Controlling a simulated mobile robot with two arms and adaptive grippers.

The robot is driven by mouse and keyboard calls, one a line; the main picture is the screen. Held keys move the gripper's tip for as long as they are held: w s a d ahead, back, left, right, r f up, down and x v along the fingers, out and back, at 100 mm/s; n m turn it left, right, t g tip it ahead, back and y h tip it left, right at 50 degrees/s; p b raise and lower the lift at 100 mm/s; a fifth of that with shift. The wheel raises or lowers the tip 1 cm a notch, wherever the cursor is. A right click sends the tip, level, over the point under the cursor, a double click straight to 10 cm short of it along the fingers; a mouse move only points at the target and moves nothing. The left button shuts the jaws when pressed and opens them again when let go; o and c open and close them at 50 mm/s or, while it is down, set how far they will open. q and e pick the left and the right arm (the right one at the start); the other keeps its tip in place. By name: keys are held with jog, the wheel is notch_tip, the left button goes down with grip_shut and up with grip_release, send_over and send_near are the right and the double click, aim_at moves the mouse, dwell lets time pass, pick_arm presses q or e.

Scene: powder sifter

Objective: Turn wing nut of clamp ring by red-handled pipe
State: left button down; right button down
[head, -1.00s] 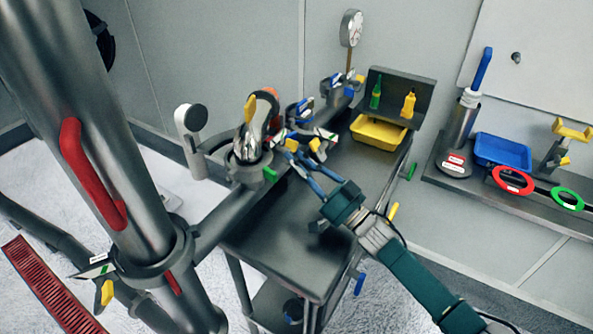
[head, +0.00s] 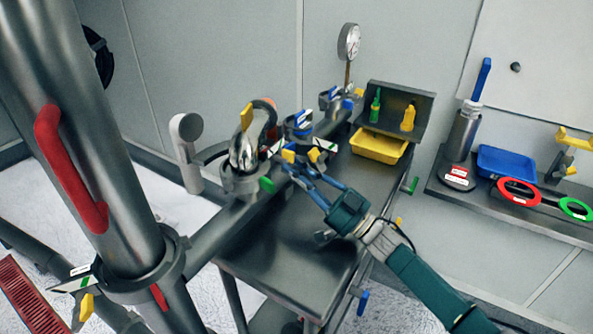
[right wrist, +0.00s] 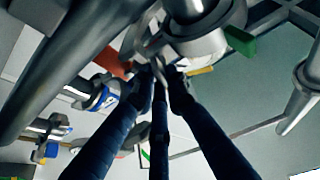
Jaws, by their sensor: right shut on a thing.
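The large pipe with a red handle (head: 68,165) stands at the left in the head view. Around its lower part is a grey clamp ring (head: 145,278) with a labelled plate and a yellow wing piece (head: 87,306). My right gripper (head: 283,164) is away from that ring, at the middle fitting on the horizontal pipe. It is shut on a small clamp part there, beside another yellow wing piece (head: 289,156). In the right wrist view its fingertips (right wrist: 164,80) close around a thin grey metal part, whose shape is partly hidden. My left gripper is not in view.
A metal valve body (head: 243,155) with a yellow tab stands left of the gripper. Behind are a pressure gauge (head: 349,42) and a yellow tray (head: 379,147). A blue tray (head: 506,163) sits on the right shelf. The grey cart top (head: 290,250) has free room.

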jog(key=c, duration=1.7)
grip_release()
jog(key=shift+w+d+f, duration=0.1)
jog(key=shift+c, duration=0.2)
jog(key=s+d, duration=0.8)
jog(key=d, duration=0.2)
jog(key=shift+d+f, duration=0.25)
jog(key=shift+d, duration=0.1)
